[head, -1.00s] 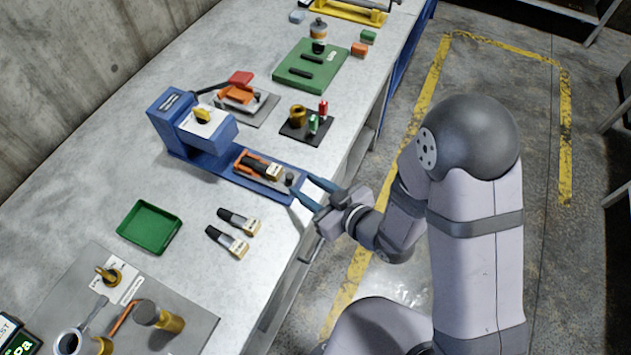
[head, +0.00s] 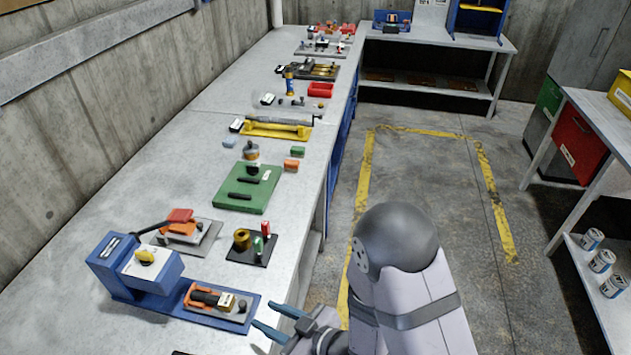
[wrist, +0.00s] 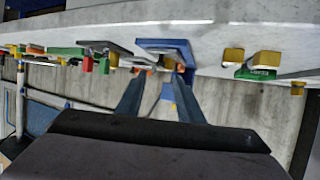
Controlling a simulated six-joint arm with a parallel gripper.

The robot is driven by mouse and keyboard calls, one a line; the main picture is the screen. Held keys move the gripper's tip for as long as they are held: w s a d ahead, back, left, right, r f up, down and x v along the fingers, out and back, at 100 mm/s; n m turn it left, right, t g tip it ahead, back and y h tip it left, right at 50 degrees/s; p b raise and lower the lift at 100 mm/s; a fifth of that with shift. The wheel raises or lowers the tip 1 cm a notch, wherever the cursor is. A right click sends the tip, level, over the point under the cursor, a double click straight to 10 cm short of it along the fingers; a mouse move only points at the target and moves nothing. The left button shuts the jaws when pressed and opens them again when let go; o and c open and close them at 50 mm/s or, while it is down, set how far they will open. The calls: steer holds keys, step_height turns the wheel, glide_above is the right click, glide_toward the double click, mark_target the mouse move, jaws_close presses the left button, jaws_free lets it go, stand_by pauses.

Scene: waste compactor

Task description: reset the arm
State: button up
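My gripper (head: 279,323) is at the bottom of the head view, just off the front edge of the bench (head: 262,112). Its two blue fingers stand apart with nothing between them. The wrist view also shows the spread fingers of my gripper (wrist: 162,97), pointing toward the bench edge. My arm rises beside the bench over the floor. The blue press (head: 140,272) on the bench is near the fingertips; its base holds an orange fixture with a dark, tan-ended piece (head: 212,300). The gripper appears apart from it.
A black plate with a brass cup (head: 242,240) and a green board (head: 247,188) lie farther along the bench. A yellow stand (head: 275,130) is beyond them. Cans (head: 602,260) stand on a right-hand shelf. The yellow-marked floor (head: 430,170) is clear.

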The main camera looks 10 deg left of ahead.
steer(key=w+d+m+h, duration=0.3)
steer(key=w+d+h, duration=0.2)
steer(key=d, duration=0.5)
steer(key=w+d+m+h, duration=0.3)
steer(key=w+d+h, duration=0.15)
steer(key=d, duration=0.55)
steer(key=s+d+r+m+g+h, duration=0.1)
steer(key=s+d+r+m+g, duration=0.1)
steer(key=s+d, duration=0.4)
steer(key=s+d+r+m+g+h, duration=0.2)
steer(key=s+d+m, duration=0.3)
steer(key=s, duration=0.3)
steer(key=shift+d+r+g, duration=0.6)
steer(key=shift+d+r, duration=0.2)
steer(key=shift+d, duration=0.1)
